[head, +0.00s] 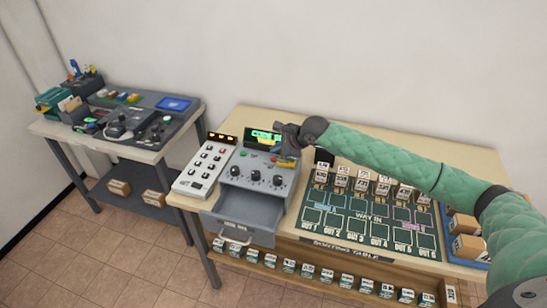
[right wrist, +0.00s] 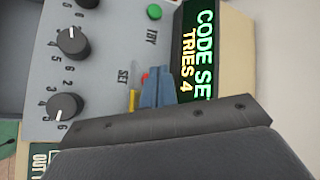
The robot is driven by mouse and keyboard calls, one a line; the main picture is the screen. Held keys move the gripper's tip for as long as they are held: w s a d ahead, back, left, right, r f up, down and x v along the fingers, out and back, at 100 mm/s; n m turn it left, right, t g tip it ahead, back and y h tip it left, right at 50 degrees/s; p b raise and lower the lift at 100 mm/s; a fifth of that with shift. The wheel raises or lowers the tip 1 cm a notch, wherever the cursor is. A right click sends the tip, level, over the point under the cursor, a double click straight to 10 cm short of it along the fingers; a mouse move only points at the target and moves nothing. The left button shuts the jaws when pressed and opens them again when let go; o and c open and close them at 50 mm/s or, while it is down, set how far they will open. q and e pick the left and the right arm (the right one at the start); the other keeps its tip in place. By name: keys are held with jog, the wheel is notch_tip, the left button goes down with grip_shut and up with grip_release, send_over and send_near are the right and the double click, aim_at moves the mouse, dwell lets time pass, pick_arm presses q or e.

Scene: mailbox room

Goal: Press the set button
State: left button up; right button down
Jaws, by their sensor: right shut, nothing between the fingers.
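The grey control box (head: 262,168) stands on the sorting table, with three black knobs on its face. In the right wrist view, the red button (right wrist: 143,76) sits beside the printed SET label (right wrist: 122,76), partly hidden by the blue-grey fingers. My right gripper (head: 284,158) is shut and empty over the upper right part of the box. In the right wrist view its fingertips (right wrist: 152,73) are right at the red button; I cannot tell whether they touch it. The green button (right wrist: 154,12) by TRY is clear of the fingers. My left gripper is not in view.
The lit display (right wrist: 198,65) reads "CODE SE", the rest cut off, and "TRIES 4". A white keypad panel (head: 204,168) stands left of the box. An open drawer (head: 240,212) juts out below. The card board (head: 370,215) lies right, under my right arm.

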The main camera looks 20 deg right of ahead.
notch_tip(320, 180, up, 4)
jog(key=p, duration=0.3)
dwell(0.8)
